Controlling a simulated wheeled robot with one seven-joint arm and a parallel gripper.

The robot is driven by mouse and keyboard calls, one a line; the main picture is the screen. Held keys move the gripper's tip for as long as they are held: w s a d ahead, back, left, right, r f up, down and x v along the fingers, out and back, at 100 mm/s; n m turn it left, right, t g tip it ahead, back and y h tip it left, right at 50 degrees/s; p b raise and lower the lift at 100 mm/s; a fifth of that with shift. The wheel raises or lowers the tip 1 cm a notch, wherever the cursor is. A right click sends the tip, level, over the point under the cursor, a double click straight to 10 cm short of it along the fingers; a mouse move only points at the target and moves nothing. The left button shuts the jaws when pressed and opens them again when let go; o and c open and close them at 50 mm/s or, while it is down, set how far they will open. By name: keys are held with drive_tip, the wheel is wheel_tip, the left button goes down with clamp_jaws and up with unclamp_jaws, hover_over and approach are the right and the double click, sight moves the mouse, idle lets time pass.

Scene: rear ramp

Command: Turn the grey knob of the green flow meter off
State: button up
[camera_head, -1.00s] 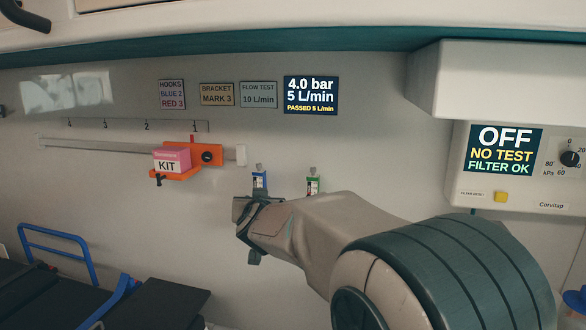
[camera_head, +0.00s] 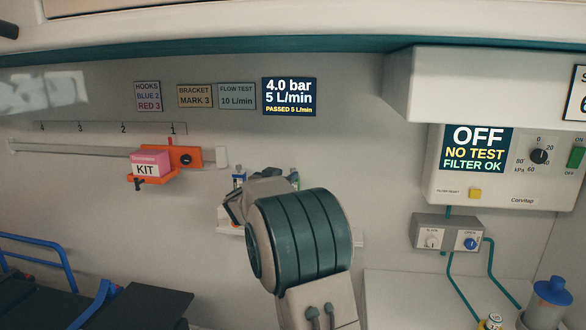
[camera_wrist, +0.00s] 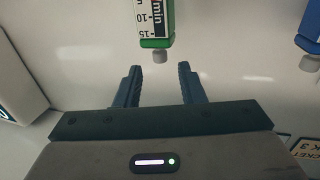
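The green flow meter (camera_wrist: 157,22) shows at the top of the wrist view, with its scale partly cut off. Its grey knob (camera_wrist: 160,57) sits at its end nearest my gripper. My gripper (camera_wrist: 159,70) is open and empty, with the knob just beyond the fingertips and roughly in line with the gap. The knob appears not to be touched. The blue flow meter (camera_wrist: 310,28) with its own grey knob is at the right edge. In the head view my arm hides most of the green flow meter; the blue one (camera_head: 239,178) partly shows.
The wall screen (camera_head: 289,97) reads 4.0 bar, 5 L/min, PASSED 5 L/min. A sign (camera_head: 237,96) reads FLOW TEST 10 L/min. The orange bracket (camera_head: 187,158) with the pink kit box (camera_head: 148,165) is on the rail to the left. A suction unit (camera_head: 500,190) is at the right.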

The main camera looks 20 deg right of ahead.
sight(292, 171)
drive_tip(key=p+x, duration=0.1)
drive_tip(key=x, duration=0.5)
clamp_jaws()
